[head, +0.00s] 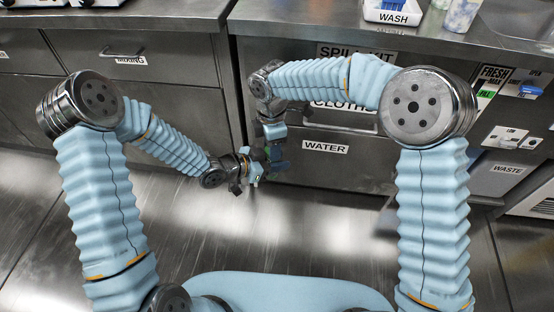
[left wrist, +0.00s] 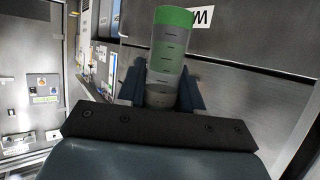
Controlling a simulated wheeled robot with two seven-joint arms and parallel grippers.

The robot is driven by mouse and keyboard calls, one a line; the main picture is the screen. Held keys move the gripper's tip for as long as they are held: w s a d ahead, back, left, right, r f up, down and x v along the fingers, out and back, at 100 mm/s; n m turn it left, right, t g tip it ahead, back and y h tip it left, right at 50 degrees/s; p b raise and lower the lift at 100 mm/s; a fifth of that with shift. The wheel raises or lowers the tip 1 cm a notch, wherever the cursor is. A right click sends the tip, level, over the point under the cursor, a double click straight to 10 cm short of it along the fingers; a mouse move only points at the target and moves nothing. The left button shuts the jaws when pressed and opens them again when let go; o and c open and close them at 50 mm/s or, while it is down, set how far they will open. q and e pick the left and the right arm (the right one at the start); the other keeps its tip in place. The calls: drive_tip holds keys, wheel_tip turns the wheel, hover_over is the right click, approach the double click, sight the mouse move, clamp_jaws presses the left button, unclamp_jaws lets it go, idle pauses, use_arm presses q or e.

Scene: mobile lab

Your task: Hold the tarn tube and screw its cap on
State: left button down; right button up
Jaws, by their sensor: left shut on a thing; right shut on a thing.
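The tarn tube (left wrist: 166,66) shows in the left wrist view as a clear cylinder with dark marks and a green section at the picture's top end. My left gripper (left wrist: 161,98) is shut on its lower part in that view, one finger on each side. In the head view, my left gripper (head: 246,170) is low in front of the drawers. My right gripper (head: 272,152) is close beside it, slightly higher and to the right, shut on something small. The cap cannot be made out clearly, and the grippers overlap in the head view.
Behind the grippers are steel drawers with a WATER label (head: 325,146) and a MIXING label (head: 131,61). A WASTE panel (head: 500,178) is at the right. A WASH container (head: 394,12) stands on the counter above. The floor in front is clear.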

drive_tip(key=o, duration=1.2)
drive_tip(key=shift+c, duration=0.2)
drive_tip(key=shift+r, duration=2.25)
drive_tip(key=shift+c, duration=0.3)
drive_tip(key=shift+a+r+n, duration=0.1)
drive_tip(key=shift+r+n, duration=0.45)
drive_tip(key=shift+n, duration=0.15)
drive_tip(key=shift+r+n, duration=1.1)
drive_tip(key=shift+r, duration=0.1)
